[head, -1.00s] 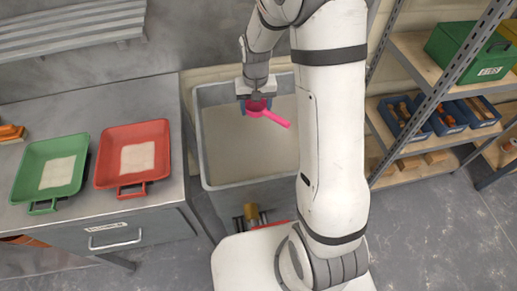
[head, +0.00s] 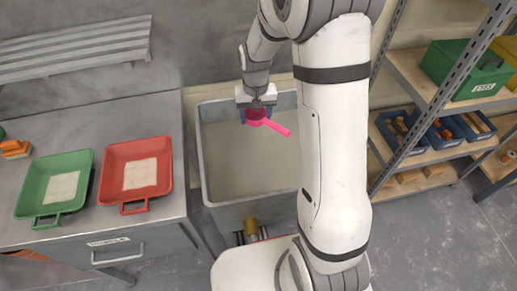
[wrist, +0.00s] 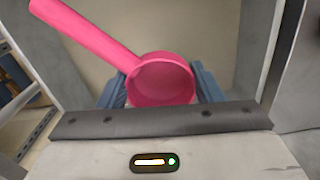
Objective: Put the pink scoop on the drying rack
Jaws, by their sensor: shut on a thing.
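The pink scoop (head: 279,129) has a round cup and a straight handle. My gripper (head: 257,116) is shut on its cup and holds it over the grey tub (head: 203,160). In the wrist view the scoop (wrist: 85,27) sits between the blue fingers (wrist: 160,88), its open cup facing the camera and its handle pointing up and left. A grey slatted rack (head: 75,48), which looks like the drying rack, is at the upper left of the head view, against the wall. Nothing shows on its visible part.
A grey bench (head: 110,232) at left holds a green tray (head: 28,192) and a red tray (head: 110,178), each with a pale patch. Metal shelving at right holds a green box (head: 465,72) and blue bins (head: 400,130). Wall space between rack and tub is clear.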

